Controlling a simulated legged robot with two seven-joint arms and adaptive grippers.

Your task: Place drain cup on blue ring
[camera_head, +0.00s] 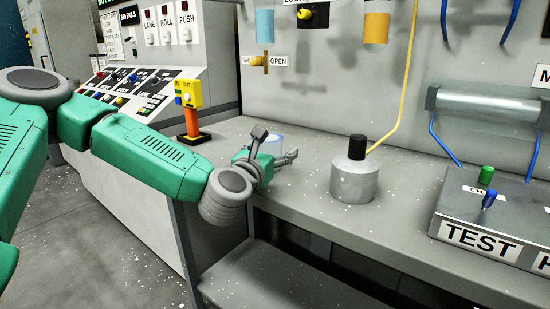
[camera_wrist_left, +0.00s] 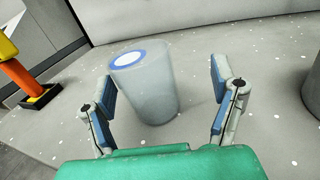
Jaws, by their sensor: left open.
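The drain cup (camera_wrist_left: 150,92) is a pale grey, translucent, tapered cup on the grey bench. In the left wrist view it stands between the spread fingers of my left gripper (camera_wrist_left: 164,90), nearer the left finger, with a gap to the right finger. A blue ring (camera_wrist_left: 114,62) with a white centre shows at the cup's upper end; I cannot tell whether it is part of the cup or seen through it. In the head view my left gripper (camera_head: 275,158) is open at the cup (camera_head: 275,140) and partly hides it. My right gripper is out of view.
An orange post with a yellow button box (camera_head: 190,94) stands left of the cup. A grey canister with a black cap (camera_head: 354,180) and a yellow hose stands to its right. A TEST box (camera_head: 478,240) is farther right. The bench (camera_head: 310,195) is clear between gripper and canister.

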